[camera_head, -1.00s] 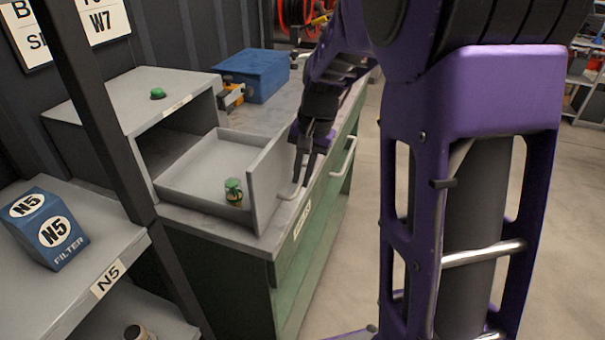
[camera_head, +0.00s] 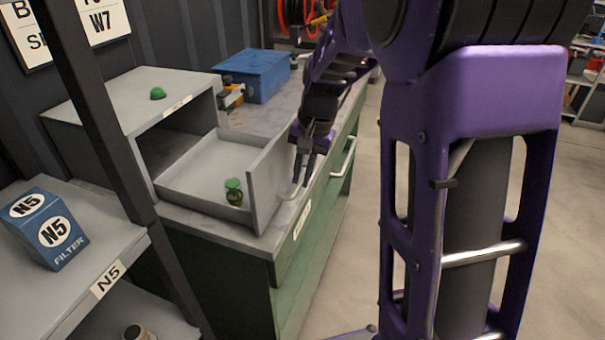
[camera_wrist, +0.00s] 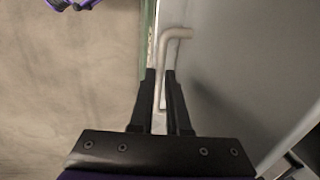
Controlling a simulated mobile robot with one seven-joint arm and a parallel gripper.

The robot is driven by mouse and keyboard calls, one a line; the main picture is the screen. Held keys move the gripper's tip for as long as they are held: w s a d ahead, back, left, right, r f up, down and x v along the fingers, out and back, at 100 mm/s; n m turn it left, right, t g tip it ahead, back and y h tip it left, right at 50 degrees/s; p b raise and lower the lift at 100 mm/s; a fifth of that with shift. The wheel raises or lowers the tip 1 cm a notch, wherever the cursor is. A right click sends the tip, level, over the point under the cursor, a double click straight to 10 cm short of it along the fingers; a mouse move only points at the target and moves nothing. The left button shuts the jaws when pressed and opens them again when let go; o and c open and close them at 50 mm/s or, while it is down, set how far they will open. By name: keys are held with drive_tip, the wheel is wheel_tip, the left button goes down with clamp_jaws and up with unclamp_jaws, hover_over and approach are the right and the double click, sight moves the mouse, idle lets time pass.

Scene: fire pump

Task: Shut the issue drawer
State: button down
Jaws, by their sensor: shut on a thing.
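The issue drawer (camera_head: 205,170) is a grey tray pulled out of a grey box cabinet (camera_head: 128,97) on the workbench. A small dark jar with a green lid (camera_head: 234,193) stands inside it near the front. The drawer's bar handle (camera_head: 287,195) is on its front panel; in the wrist view the handle (camera_wrist: 171,62) runs down between my fingers. My gripper (camera_head: 303,180) is at the front panel, with its fingers pointing down. In the wrist view my gripper (camera_wrist: 162,85) is shut on the handle. The cabinet's inside is partly hidden in shadow.
A green knob-like object (camera_head: 157,94) sits on top of the cabinet. A blue box (camera_head: 253,75) stands behind on the bench. The bench's lower drawer handle (camera_head: 345,158) sticks out to the right.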

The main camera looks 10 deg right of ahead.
drive_tip(key=shift+a, duration=0.1)
idle(0.5)
drive_tip(key=p, duration=1)
hover_over(206, 170)
drive_tip(key=shift+s+r, duration=0.15)
drive_tip(key=c, duration=1.2)
unclamp_jaws()
drive_tip(key=shift+o, duration=0.2)
wheel_tip(206, 170, up, 17)
drive_tip(key=s+d, duration=0.1)
drive_tip(key=d, duration=0.1)
drive_tip(key=shift+s+d+p, duration=0.35)
drive_tip(key=shift+d+p, duration=0.05)
drive_tip(key=shift+p, duration=0.05)
